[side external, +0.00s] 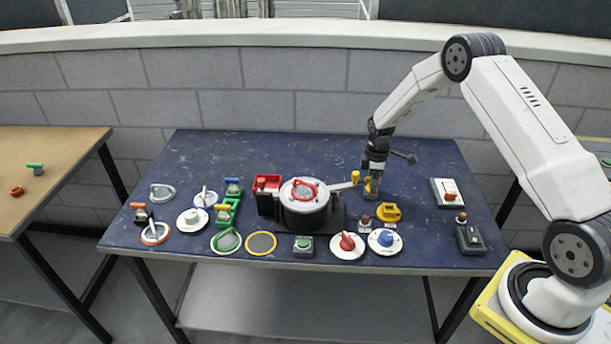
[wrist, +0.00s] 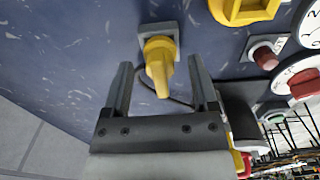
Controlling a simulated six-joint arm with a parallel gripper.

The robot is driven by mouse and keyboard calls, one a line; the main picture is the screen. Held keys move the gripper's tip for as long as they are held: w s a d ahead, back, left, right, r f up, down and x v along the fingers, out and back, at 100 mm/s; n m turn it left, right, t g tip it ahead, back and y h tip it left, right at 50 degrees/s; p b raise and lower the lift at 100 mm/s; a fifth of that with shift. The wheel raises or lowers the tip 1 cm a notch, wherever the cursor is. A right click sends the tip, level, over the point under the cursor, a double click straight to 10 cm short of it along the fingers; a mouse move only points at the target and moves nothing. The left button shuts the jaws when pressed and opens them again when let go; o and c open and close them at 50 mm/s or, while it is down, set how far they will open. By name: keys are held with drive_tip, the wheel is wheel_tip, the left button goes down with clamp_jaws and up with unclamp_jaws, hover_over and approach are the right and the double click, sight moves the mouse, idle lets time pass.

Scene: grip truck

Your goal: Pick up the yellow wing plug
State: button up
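The yellow wing plug (wrist: 160,66) stands in a small grey square socket (wrist: 172,30) on the blue table. In the wrist view it lies between my two fingertips, with a visible gap on each side. My gripper (wrist: 160,63) is open and holds nothing. In the side view my gripper (side external: 373,178) points down at the plug (side external: 368,183), at the right of the black machine. My fingers partly hide the plug there, so I cannot tell their exact height around it.
A yellow block-like part (side external: 388,212) sits just in front of the plug. A black machine with a yellow-tipped lever (side external: 355,177) stands close at left. Dials with a red knob (side external: 347,243) and a blue knob (side external: 385,239) are nearer the front. The table behind the plug is clear.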

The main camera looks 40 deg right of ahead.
clamp_jaws()
drive_tip(key=shift+r, duration=0.15)
drive_tip(key=shift+r, duration=0.8)
drive_tip(key=s+a+r, duration=0.4)
drive_tip(key=s+r, duration=0.7)
drive_tip(key=s, duration=0.2)
drive_tip(key=shift+s+a, duration=0.2)
drive_tip(key=shift+w, duration=0.1)
